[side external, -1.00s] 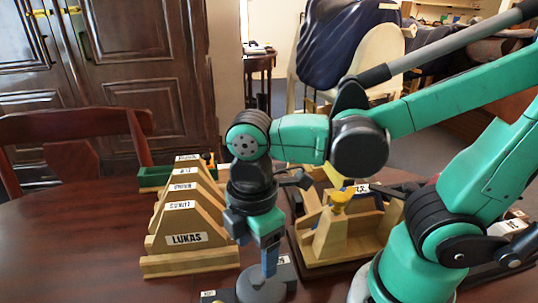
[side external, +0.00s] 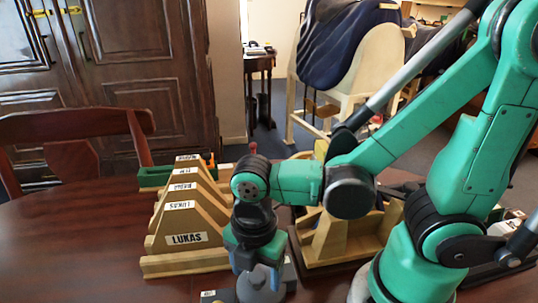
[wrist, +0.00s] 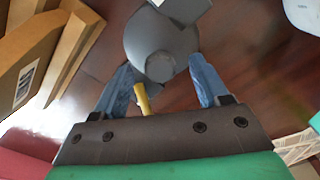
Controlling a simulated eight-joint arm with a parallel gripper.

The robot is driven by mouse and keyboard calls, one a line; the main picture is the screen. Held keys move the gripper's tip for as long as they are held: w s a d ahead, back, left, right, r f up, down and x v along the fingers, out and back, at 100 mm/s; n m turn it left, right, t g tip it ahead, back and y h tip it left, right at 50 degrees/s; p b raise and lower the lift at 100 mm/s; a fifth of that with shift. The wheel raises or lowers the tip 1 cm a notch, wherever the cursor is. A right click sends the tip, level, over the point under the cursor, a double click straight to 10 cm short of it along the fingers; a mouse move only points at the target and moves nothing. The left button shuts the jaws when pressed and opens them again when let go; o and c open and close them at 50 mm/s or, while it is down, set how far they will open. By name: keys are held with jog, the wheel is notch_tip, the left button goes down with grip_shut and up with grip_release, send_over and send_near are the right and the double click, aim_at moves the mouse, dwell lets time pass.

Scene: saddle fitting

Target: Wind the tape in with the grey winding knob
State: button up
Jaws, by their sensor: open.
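The grey tape case (wrist: 150,30) is a rounded body in the wrist view, with a small round grey winding knob (wrist: 160,68) on it. In the side view the grey case (side external: 250,292) shows at the front edge, partly covered by my gripper. My gripper (wrist: 161,75) is open, with one blue finger on each side of the knob. I cannot tell whether the fingers touch it. A short yellow piece (wrist: 143,99) shows between the fingers, close to the left one.
Wooden stepped blocks with name labels (side external: 187,239) stand close to the left of my gripper. A wooden frame on a dark base (side external: 345,240) stands to the right, partly behind my arm. A green tray (side external: 155,177) lies behind. The table's left side is clear.

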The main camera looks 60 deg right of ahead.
jog(key=shift+f, duration=0.2)
grip_shut()
jog(key=shift+m, duration=1)
grip_release()
